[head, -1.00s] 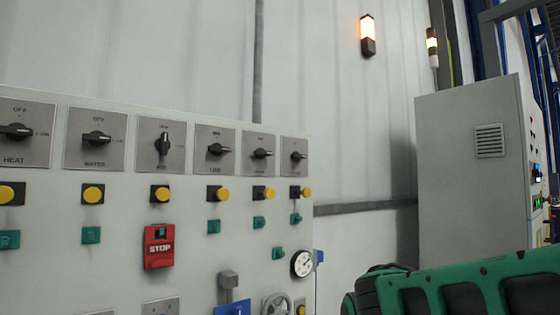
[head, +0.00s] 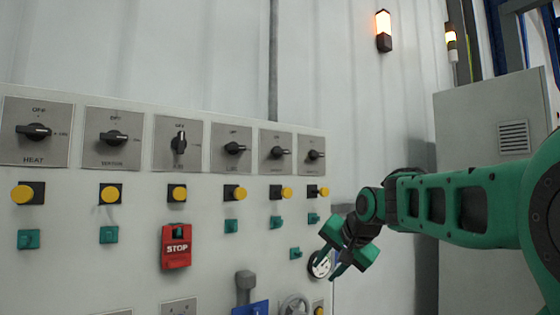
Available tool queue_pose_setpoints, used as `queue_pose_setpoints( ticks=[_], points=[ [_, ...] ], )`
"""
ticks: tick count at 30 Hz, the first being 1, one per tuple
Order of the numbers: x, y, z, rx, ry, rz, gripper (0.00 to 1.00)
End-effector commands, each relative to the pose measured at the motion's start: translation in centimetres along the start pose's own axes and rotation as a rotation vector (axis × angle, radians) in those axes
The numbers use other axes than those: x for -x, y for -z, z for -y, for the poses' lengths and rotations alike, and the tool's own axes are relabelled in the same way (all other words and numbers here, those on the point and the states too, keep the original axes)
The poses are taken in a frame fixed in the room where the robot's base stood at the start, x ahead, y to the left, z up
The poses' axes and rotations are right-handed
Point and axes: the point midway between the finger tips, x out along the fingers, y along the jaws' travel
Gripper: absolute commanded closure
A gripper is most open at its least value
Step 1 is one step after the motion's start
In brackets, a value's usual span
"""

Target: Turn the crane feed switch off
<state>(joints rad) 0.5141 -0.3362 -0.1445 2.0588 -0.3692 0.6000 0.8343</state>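A pale grey control panel (head: 70,240) fills the left and centre. Its top row holds several black rotary switches on grey plates. The far-left one is labelled HEAT (head: 33,132) with its knob level. The second knob (head: 113,137) is level, the third (head: 179,142) upright, and the others (head: 235,148) (head: 277,152) (head: 315,155) roughly level. No label reading crane feed can be made out; most are too small or blurred. My gripper (head: 330,264) is in front of the panel's lower right edge, fingers apart and empty, partly covering the gauge. Contact cannot be told.
Yellow buttons (head: 110,193) and green fittings (head: 109,234) line the panel. A red STOP box (head: 176,247), a grey lever (head: 246,286) and a handwheel (head: 295,306) sit lower. A round gauge (head: 320,265) is behind my gripper. A grey cabinet (head: 470,150) stands right, behind my arm.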

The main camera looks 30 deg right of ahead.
Motion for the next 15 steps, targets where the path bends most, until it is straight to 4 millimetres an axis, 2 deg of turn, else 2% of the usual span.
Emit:
queue_pose_setpoints(
  ticks=[1,3,6,10,12,15],
  points=[
    [1.0,3.3,3.6,-0.068,0.09,-0.053,0.69],
    [3.0,6.9,8.7,-0.168,0.23,-0.098,0.69],
    [6.3,10.7,14.9,-0.289,0.421,-0.114,0.69],
    [10.7,13.5,20.6,-0.401,0.614,-0.082,0.69],
    [12.4,14.2,22.7,-0.439,0.686,-0.055,0.69],
    [14.1,14.8,24.3,-0.474,0.746,-0.025,0.69]
  ],
)
